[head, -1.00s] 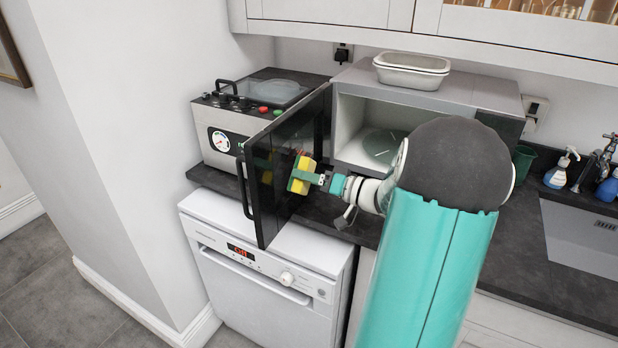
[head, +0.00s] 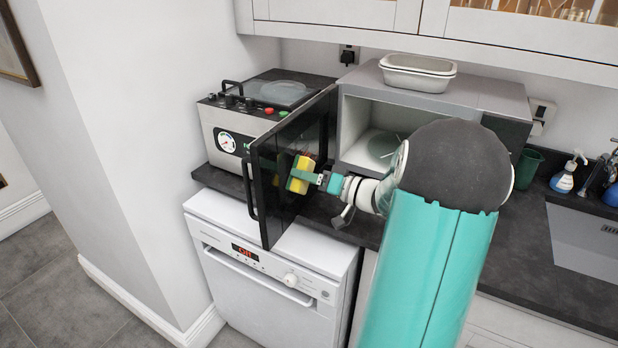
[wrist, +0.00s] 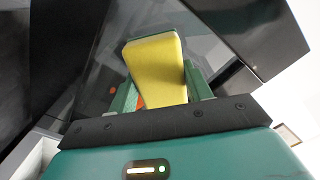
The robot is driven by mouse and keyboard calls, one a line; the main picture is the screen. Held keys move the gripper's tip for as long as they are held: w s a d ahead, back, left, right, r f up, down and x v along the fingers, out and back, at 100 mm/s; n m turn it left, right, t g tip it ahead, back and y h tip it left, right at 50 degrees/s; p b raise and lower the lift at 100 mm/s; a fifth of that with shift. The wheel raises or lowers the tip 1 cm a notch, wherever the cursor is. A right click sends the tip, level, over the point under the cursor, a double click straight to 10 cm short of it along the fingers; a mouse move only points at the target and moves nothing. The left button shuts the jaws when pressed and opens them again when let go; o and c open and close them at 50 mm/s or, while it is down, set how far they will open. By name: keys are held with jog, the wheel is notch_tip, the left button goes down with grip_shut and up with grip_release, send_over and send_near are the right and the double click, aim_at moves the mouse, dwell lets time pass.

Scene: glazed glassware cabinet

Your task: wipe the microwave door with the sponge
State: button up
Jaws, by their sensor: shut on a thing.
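The microwave (head: 360,115) stands on the counter with its black door (head: 268,195) swung wide open to the left. The yellow sponge (head: 302,174) is at the inner face of the door, near its middle. My gripper (head: 300,178) is shut on the sponge. In the wrist view the sponge (wrist: 157,70) sits between the green fingers (wrist: 160,96), with the glossy door panel (wrist: 205,42) behind it. The sponge looks very near or against the door; I cannot tell whether it touches. My arm hides part of the microwave's right side.
A steel appliance (head: 235,130) with a gauge stands behind the door on the left. White dishes (head: 418,72) sit on the microwave. A white dishwasher (head: 265,262) is below. A sink (head: 590,240), spray bottles (head: 565,178) and a green cup (head: 527,167) are at right.

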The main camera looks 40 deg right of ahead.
aim_at(318, 149)
jog(key=shift+w+d, duration=0.35)
jog(key=shift+d, duration=0.55)
jog(key=shift+w+d, duration=0.35)
jog(key=shift+d, duration=0.5)
jog(key=shift+w+d, duration=0.75)
jog(key=shift+d, duration=0.75)
jog(key=shift+w+d, duration=0.75)
jog(key=shift+d, duration=0.7)
jog(key=shift+w+d, duration=0.75)
jog(key=shift+d, duration=0.75)
jog(key=shift+s, duration=0.1)
jog(key=shift+s+a, duration=0.4)
jog(key=shift+a, duration=0.4)
jog(key=shift+s+a, duration=0.35)
jog(key=shift+a, duration=0.4)
